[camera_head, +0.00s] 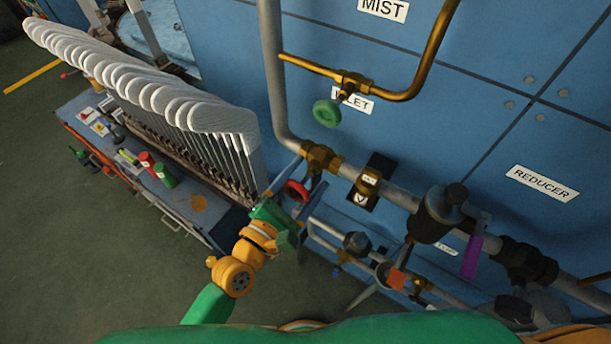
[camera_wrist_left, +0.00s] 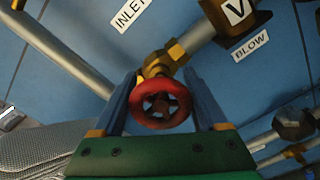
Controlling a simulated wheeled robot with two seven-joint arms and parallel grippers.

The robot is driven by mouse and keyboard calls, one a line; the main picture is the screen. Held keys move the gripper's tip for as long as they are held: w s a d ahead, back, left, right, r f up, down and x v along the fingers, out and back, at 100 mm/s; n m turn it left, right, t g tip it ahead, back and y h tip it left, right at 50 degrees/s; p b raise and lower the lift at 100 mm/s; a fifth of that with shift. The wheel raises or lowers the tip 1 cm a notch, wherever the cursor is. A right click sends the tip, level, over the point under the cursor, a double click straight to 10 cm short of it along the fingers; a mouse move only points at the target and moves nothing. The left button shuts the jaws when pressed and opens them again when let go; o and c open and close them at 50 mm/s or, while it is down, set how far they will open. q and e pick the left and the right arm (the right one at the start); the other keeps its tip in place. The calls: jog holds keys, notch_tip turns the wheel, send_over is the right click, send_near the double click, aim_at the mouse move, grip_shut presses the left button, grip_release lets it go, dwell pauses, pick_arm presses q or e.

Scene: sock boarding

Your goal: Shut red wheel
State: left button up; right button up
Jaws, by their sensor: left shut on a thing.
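The red wheel (camera_head: 297,190) is a small handwheel on a brass valve (camera_head: 321,159) in the grey pipe on the blue wall. It also shows in the left wrist view (camera_wrist_left: 161,103), with the brass valve body (camera_wrist_left: 158,64) behind it. My left gripper (camera_head: 296,204) is at the red wheel, with one finger on each side of the rim. In the left wrist view its two blue fingers flank the wheel, and it is shut on it. My right gripper does not show in either view.
A green wheel (camera_head: 327,113) sits above on a brass pipe. A purple lever (camera_head: 472,257) hangs at the right. A row of white sock boards (camera_head: 160,95) stands close to the left of my arm. Lower pipes (camera_head: 340,250) run below the valve.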

aim_at(295, 194)
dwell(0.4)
pick_arm(q)
jog(key=o, duration=1.3)
jog(key=shift+s+a+f, duration=0.15)
jog(key=shift+s, duration=0.1)
jog(key=b+v, duration=0.1)
jog(key=v, duration=0.5)
jog(key=shift+a+b, duration=0.1)
jog(key=shift+b, duration=0.2)
jog(key=shift+s+a, duration=0.1)
jog(key=shift+s, duration=0.1)
jog(key=shift+w, duration=0.1)
